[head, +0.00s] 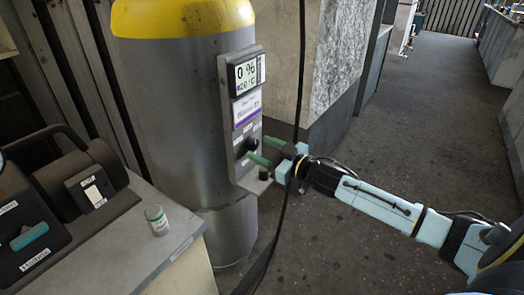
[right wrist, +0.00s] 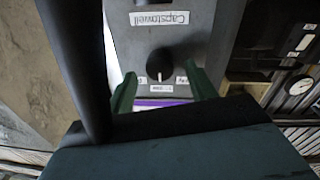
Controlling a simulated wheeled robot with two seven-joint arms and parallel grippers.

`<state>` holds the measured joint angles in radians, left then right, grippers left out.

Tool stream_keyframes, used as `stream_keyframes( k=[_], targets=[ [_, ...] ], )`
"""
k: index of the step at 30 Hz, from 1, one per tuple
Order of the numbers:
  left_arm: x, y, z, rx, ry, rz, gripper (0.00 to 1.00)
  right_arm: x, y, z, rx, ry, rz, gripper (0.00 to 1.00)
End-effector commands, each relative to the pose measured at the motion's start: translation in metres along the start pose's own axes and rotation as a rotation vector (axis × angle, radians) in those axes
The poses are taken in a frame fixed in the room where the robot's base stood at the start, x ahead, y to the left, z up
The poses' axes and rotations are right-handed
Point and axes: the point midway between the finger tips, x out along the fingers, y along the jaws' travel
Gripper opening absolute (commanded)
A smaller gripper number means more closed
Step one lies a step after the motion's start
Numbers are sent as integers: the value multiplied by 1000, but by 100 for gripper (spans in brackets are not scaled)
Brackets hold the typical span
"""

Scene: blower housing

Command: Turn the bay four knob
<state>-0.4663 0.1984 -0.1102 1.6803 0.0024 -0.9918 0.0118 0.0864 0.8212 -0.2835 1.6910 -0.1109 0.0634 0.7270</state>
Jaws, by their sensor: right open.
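A grey control panel (head: 243,120) is fixed to a grey cylinder with a yellow top. Its display (head: 246,73) reads 0 %. A black round knob (head: 251,144) with a white pointer mark sits on the panel; I cannot read a bay number by it. It also shows in the right wrist view (right wrist: 160,64) with small labels around it. My right gripper (head: 262,151) is open, its green fingers pointing at the panel, one to each side of the knob in the right wrist view (right wrist: 162,84). I cannot tell if they touch it. My left gripper is not in view.
A black cable (head: 287,190) hangs in front of the panel, close by my right gripper. The floor at the right is open.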

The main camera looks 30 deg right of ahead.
Motion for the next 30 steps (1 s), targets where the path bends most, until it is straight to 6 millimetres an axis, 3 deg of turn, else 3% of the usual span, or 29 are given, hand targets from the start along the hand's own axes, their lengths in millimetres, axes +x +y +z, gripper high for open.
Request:
stream_keyframes(
  k=[14, 24, 30],
  targets=[
    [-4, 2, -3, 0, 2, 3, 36, 9, 0, 0, -1, 0, 0, 54],
    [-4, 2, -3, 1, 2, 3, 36, 9, 0, 0, -1, 0, 0, 11],
    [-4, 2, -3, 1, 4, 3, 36, 9, 0, 0, -15, 1, 0, 11]
  ],
)
